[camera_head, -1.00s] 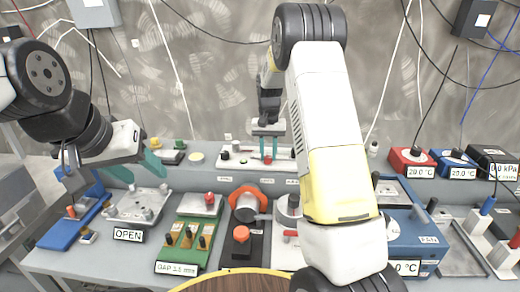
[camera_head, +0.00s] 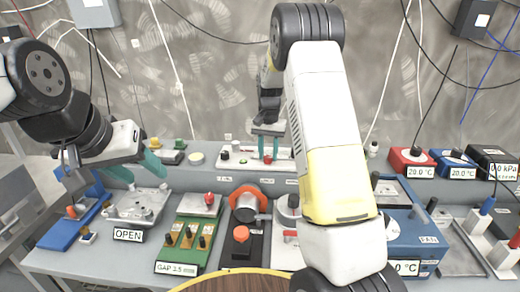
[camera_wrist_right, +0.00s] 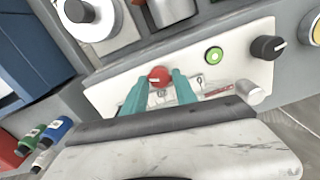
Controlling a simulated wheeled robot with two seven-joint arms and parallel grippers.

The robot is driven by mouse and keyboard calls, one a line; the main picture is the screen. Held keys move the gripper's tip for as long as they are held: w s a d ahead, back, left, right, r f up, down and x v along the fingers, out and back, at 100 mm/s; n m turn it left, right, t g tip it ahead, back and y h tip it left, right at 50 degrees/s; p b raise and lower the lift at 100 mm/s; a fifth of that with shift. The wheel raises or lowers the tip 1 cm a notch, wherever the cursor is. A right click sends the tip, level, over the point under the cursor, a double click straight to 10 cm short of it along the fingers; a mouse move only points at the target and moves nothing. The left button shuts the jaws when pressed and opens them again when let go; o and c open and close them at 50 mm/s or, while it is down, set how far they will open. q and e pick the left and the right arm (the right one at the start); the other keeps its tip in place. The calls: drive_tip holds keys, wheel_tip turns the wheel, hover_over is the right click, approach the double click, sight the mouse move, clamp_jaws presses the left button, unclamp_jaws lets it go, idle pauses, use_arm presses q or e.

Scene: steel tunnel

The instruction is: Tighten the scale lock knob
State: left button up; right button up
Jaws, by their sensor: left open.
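A red knob (camera_wrist_right: 160,76) sits on a white panel (camera_wrist_right: 112,93) in the right wrist view; no readable label there names it as the scale lock knob. My right gripper (camera_wrist_right: 161,84) has its two teal fingers on either side of this knob. Whether they press on it or stand just clear, I cannot tell. In the head view the right gripper (camera_head: 268,152) points down at the white panel (camera_head: 232,164) at the back of the bench. My left gripper (camera_head: 140,166) is open and empty above the left side, its teal fingers apart.
The panel also carries a green button (camera_wrist_right: 214,55) and a black knob (camera_wrist_right: 267,47). A plate device marked OPEN (camera_head: 138,208), a green board (camera_head: 186,242) and an orange-ringed device (camera_head: 247,203) stand in front. A blue box (camera_head: 420,240) stands at the right, partly behind my right arm.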

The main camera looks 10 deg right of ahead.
sight(268, 157)
drive_tip(key=shift+o, duration=0.9)
drive_tip(key=shift+r, duration=3.9)
drive_tip(key=shift+s, duration=0.1)
